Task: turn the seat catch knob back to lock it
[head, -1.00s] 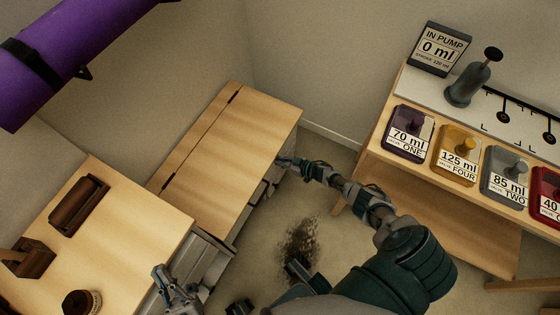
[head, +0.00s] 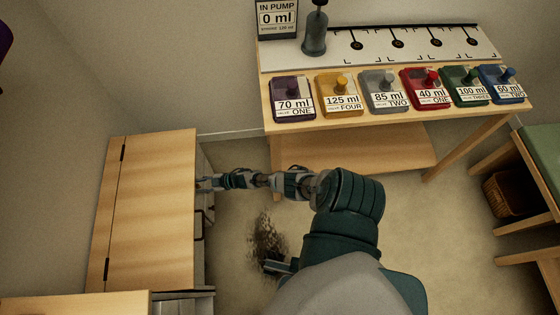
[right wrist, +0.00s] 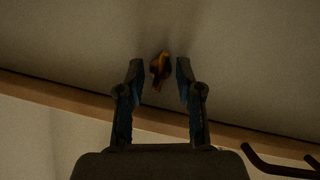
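The seat catch knob (right wrist: 160,70) is a small orange-brown piece on a pale flat face in the right wrist view. It stands slightly tilted. My right gripper (right wrist: 159,74) is open, with one fingertip on each side of the knob and a gap to both. In the head view my right gripper (head: 205,183) is at the right side of the wooden seat box (head: 150,205), just below its lid edge. The lid is down, with dark hinges along its left part. The knob is hidden in the head view. My left gripper is not in view.
A bench (head: 330,122) at the back holds several coloured labelled blocks and a pump (head: 315,38). A dark handle (right wrist: 280,165) shows at the lower right of the right wrist view. A dark patch (head: 265,240) marks the floor. A green-topped stool (head: 545,150) stands right.

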